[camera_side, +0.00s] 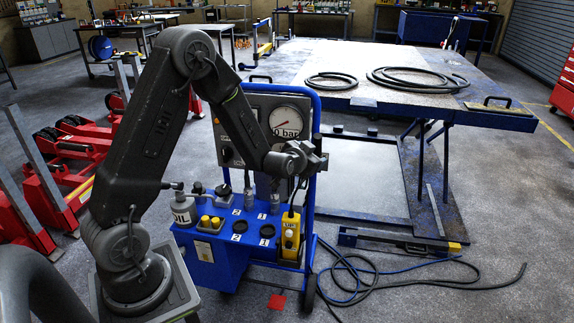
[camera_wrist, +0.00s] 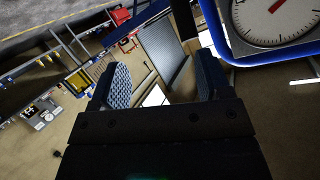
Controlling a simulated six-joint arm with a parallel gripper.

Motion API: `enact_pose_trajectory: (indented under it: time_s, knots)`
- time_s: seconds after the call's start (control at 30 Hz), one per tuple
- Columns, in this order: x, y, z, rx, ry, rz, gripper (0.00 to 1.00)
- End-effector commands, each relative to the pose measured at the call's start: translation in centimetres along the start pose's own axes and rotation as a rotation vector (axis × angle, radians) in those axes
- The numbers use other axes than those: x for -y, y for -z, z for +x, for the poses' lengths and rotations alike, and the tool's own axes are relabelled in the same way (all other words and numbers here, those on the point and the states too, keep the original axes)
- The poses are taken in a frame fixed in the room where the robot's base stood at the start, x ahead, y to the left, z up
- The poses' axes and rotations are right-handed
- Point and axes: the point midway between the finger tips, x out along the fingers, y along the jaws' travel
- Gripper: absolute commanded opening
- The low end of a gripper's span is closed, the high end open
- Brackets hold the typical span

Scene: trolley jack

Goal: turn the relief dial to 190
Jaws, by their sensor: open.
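The blue trolley carries an upright grey panel (camera_side: 262,101) with a white round gauge (camera_side: 291,117) marked "bar". The gauge's red needle shows, but my arm hides part of the reading. A dark round knob (camera_side: 227,153) sits at the panel's lower left, left of my forearm. It may be the relief dial; its setting is too small to read. My gripper (camera_side: 318,158) is right of and below the gauge, apart from the knob. In the wrist view my gripper (camera_wrist: 164,80) is open and empty, with the gauge (camera_wrist: 275,14) at the upper right and no dial visible.
A blue frame tube (camera_side: 317,110) edges the panel near my gripper. Hoses (camera_side: 400,280) lie on the floor; a lift table (camera_side: 370,62) stands behind.

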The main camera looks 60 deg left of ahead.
Motion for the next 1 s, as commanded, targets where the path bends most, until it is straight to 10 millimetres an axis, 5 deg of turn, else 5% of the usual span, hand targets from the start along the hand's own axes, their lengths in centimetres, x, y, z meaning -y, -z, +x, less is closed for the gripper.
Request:
enact_pose_trajectory:
  time_s: [0.2,0.43,0.67,1.0]
  knots:
    - [2.8,-8.8,4.3,-0.077,0.226,0.117,0.71]
    - [4.5,-15.2,4.8,-0.136,0.401,0.24,0.71]
    - [5.0,-16.6,4.8,-0.157,0.451,0.278,0.71]
    - [7.4,-15.4,9.9,-0.158,0.451,0.277,0.71]
